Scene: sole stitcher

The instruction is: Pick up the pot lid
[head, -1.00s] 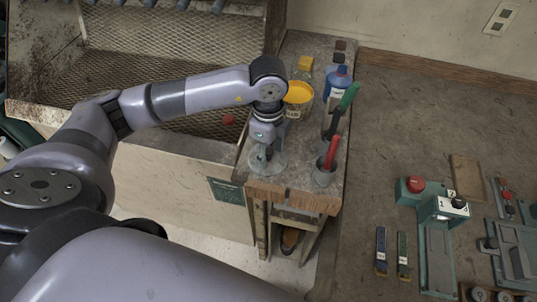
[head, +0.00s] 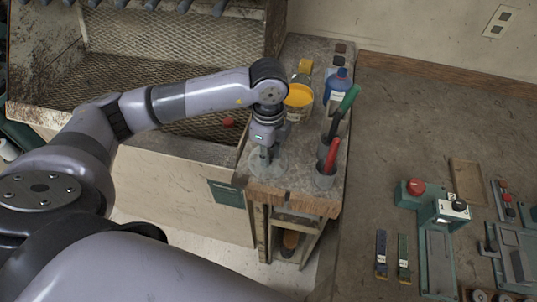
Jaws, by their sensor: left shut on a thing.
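The pot lid (head: 280,163) appears as a pale, see-through round disc near the front left of the narrow worn bench in the head view. My left gripper (head: 265,160) points down over the middle of the lid. Its fingers are shut on the lid at the centre, where the grip itself is small and partly hidden. I cannot tell whether the lid touches the bench top or hangs just above it. My right gripper is not in view.
A mesh-backed booth (head: 175,45) stands left. A machine with a red button (head: 416,187) lies right.

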